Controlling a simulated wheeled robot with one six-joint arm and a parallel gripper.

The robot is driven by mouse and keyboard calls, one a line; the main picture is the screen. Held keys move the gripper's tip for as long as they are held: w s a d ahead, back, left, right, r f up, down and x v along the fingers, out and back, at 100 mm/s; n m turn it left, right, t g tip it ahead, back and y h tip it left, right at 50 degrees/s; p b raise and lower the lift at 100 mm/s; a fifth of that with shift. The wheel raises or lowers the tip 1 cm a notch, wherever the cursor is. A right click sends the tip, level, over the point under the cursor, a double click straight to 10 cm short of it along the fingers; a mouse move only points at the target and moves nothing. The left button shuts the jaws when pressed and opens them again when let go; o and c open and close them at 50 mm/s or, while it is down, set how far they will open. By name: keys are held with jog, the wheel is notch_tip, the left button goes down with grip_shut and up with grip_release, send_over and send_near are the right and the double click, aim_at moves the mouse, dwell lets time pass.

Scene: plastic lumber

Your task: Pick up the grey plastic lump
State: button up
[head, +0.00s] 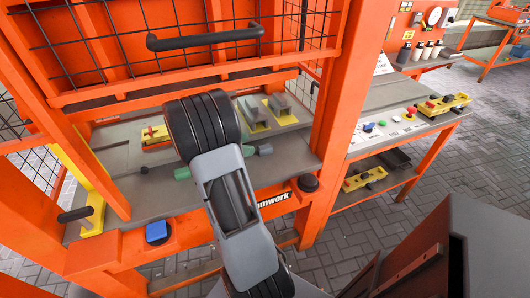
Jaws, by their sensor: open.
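I cannot pick out the grey plastic lump for certain. Small coloured pieces lie on a pale sheet on the side table, among them a blue one (368,127), a green one (382,124) and a small greyish one (396,119), too small to tell its shape. A grey rounded piece (265,150) also shows beside a green one (249,151) on the machine bench, right of my arm. My arm rises across the middle of the view, over the bench front. My gripper's fingers do not show; the arm may hide them.
The orange machine frame (328,110) stands between the bench (115,150) and the side table (362,100). A black handle bar (205,38) crosses above. Paved floor (350,235) shows at right.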

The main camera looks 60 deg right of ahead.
aim_at(267, 146)
jog(key=shift+b+x, duration=0.4)
jog(key=shift+x, duration=4.1)
jog(key=shift+a+f, duration=0.1)
jog(key=shift+c, duration=0.3)
jog(key=c, duration=0.9)
jog(key=shift+c, duration=0.2)
